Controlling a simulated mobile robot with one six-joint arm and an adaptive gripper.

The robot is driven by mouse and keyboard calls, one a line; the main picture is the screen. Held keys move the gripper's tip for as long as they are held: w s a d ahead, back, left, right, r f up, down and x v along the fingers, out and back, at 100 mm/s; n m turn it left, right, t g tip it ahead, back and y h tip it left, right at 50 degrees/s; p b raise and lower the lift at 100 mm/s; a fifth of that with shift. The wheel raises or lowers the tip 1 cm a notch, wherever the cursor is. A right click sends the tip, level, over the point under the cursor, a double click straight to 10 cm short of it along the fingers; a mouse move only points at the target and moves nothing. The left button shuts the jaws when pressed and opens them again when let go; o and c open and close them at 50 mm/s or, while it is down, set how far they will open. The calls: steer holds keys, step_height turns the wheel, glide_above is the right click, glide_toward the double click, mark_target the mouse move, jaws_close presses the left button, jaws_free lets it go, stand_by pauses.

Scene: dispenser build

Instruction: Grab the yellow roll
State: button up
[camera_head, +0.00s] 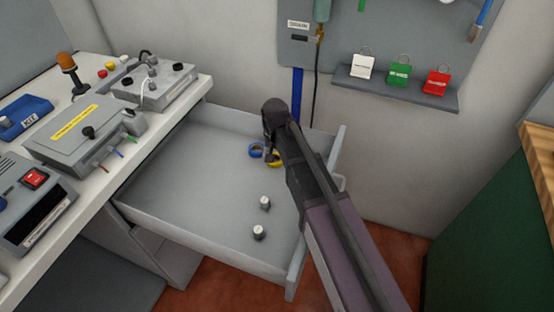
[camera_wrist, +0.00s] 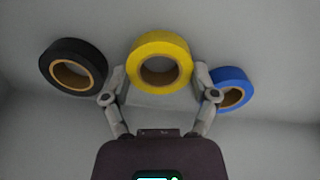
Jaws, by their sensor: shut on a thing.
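The yellow roll (camera_wrist: 160,48) is a ring of tape in the middle of the wrist view, with the two fingers of my gripper (camera_wrist: 160,80) against its left and right sides. My gripper is shut on it. In the head view the yellow roll (camera_head: 275,160) shows in the back part of the open drawer, partly hidden by my arm. I cannot tell whether it is lifted off the drawer floor.
A black roll (camera_wrist: 73,67) is close beside the left finger and a blue roll (camera_wrist: 232,88) beside the right finger. The open grey drawer (camera_head: 180,165) has walls around it. Two small white-topped pieces (camera_head: 265,202) stand nearer its front. A shelf with padlocks (camera_head: 397,90) is on the wall.

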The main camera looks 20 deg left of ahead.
step_height(320, 180, up, 10)
steer(key=p, duration=1)
steer(key=shift+r, duration=0.1)
stand_by(0.8)
